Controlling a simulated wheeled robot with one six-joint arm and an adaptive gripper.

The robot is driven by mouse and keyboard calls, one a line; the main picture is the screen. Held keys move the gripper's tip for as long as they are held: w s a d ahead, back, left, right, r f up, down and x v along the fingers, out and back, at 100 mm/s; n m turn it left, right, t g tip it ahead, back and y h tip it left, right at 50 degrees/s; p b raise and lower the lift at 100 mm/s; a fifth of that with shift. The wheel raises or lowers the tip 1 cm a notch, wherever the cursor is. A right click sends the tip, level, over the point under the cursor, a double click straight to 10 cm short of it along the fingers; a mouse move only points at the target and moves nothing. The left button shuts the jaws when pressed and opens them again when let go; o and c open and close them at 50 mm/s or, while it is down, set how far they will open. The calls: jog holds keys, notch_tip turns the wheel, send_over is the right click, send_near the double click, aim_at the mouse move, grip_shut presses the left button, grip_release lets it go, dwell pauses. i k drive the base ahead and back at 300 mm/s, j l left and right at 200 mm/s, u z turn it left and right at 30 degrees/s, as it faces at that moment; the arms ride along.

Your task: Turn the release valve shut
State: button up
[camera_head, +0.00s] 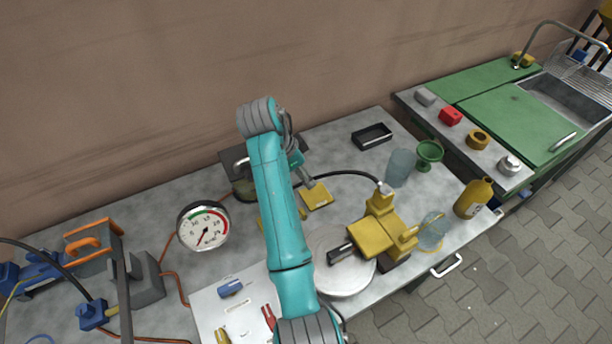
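I cannot tell for sure which part is the release valve. A blue fitting with a small knob (92,315) sits at the lower left, joined to a black hose and an orange-brown line. A round pressure gauge (203,226) stands left of my arm, its needle pointing to the lower left. A yellow machine (375,237) with a black hose on top stands right of my arm by a round metal plate (345,271). My gripper (312,186) is behind my forearm, above a yellow block (317,197). Its fingers are too small and partly hidden to read.
A white board (235,310) with small coloured parts lies in front. Clear vessels, a green cup (429,153) and a yellow bottle (473,198) crowd the right edge. A green-topped bench (520,120) stands beyond.

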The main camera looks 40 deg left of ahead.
aim_at(270, 319)
jog(key=k+l, duration=0.85)
jog(key=k, duration=0.5)
